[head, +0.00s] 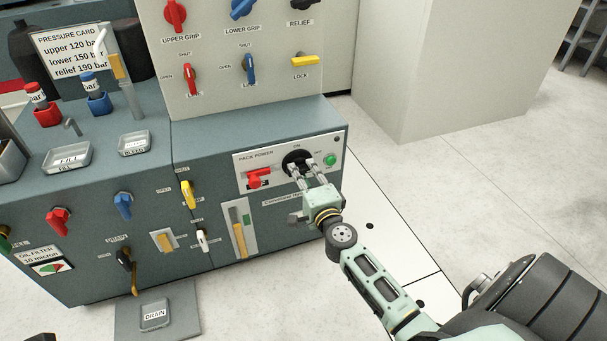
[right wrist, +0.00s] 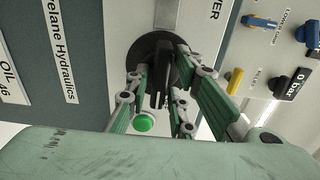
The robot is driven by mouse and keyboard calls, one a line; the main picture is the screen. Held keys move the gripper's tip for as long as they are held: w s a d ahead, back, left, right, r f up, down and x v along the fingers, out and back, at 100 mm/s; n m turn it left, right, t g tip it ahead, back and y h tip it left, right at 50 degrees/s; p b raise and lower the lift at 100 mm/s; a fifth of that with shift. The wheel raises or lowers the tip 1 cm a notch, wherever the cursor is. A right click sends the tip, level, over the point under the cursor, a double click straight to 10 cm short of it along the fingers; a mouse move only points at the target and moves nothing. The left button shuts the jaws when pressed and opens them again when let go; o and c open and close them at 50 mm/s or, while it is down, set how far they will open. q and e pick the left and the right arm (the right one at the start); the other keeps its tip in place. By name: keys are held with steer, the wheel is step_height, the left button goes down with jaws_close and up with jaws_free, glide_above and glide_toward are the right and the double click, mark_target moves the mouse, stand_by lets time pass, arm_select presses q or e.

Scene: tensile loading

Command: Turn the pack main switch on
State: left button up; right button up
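The PACK POWER panel (head: 240,159) is on the sloping front of the grey-green cabinet. It carries a black round rotary switch (head: 297,157) with an ON label above it, a red handle (head: 259,178) to the left and a green button or lamp (head: 330,160) to the right. My right gripper (head: 306,169) is at the black switch, fingers apart. In the right wrist view, the black switch's bar (right wrist: 158,82) lies between the fingers (right wrist: 162,72), with gaps visible; contact is unclear. The green button (right wrist: 144,122) is close to one finger.
The upright panel above has a yellow LOCK handle (head: 305,61) and several red and blue valve handles. A yellow lever (head: 187,194) and a slotted plate (head: 239,228) are left of and below the switch. Open floor (head: 470,170) lies to the right.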

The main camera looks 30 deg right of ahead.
jaws_close()
